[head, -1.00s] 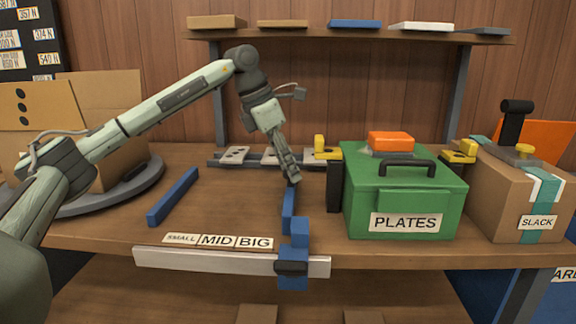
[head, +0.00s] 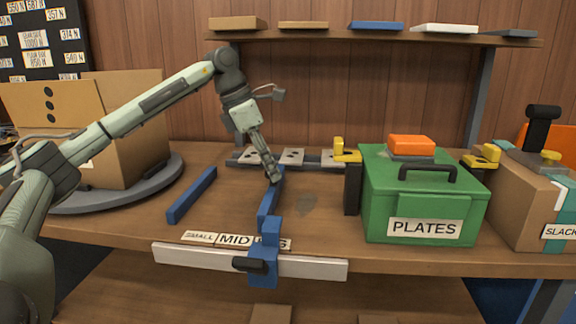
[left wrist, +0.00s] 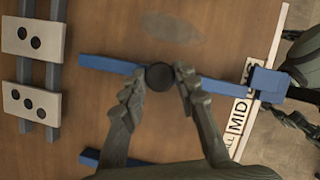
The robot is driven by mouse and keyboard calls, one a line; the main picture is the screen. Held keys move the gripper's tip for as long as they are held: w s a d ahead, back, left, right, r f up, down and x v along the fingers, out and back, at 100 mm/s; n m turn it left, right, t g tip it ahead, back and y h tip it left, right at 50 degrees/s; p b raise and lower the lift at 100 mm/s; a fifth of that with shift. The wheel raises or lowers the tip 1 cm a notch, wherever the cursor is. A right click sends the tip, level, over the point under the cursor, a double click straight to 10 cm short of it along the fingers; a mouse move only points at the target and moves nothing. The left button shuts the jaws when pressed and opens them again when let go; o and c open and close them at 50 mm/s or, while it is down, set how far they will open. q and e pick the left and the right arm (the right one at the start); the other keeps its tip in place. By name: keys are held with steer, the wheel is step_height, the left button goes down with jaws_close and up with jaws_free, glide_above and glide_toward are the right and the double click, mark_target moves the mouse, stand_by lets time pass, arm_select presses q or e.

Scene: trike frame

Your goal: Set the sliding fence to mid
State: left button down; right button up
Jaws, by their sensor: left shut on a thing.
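The sliding fence (head: 268,205) is a long blue bar. Its blue block rides on a white rail (head: 195,257) along the table's front edge. The label strip reads SMALL, MID (head: 234,240) and BIG. The block covers part of BIG, just right of MID. My left gripper (head: 272,178) is at the bar's far part. In the left wrist view its fingers (left wrist: 160,80) stand either side of a round black knob (left wrist: 160,77) on the fence (left wrist: 215,86), shut on it. Dark gripper-like parts at that view's right edge may be my right gripper (left wrist: 298,124); its jaws are unclear.
A fixed blue bar (head: 192,195) lies left of the fence. A green PLATES box (head: 425,215) with a black post (head: 352,188) beside it stands to the right. A grey rail with pale plates (head: 290,157) lies behind. A cardboard box (head: 130,120) stands at left.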

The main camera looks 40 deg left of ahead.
arm_select(q)
steer(key=c, duration=1.2)
jaws_free()
steer(key=shift+o, duration=0.2)
steer(key=shift+r, duration=0.1)
steer(key=v, duration=1.2)
